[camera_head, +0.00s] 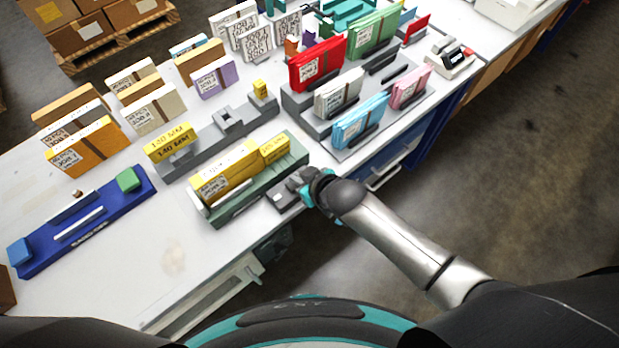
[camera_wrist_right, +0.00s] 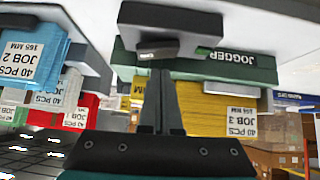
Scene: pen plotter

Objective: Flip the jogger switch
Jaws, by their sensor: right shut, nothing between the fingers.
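The green jogger (camera_head: 262,190) stands near the table's front edge and holds a yellow stack (camera_head: 228,172). A grey switch box (camera_wrist_right: 172,16) sits at the jogger's front, by the JOGGER lettering (camera_wrist_right: 238,56). A dark rocker-like switch piece (camera_wrist_right: 160,49) is on the box; which way it is set I cannot tell. My right gripper (camera_head: 297,184) is at the box, fingers together and empty. In the right wrist view the fingertips (camera_wrist_right: 160,72) are close to the switch piece; whether they touch is unclear. My left gripper is not in view.
A blue tray (camera_head: 95,212) with a green block lies at the left. Grey racks with red (camera_head: 317,62) and light blue (camera_head: 360,120) stacks stand right of the jogger. A yellow stack (camera_head: 170,143) stands behind it. The white table (camera_head: 165,250) is clear at the front left.

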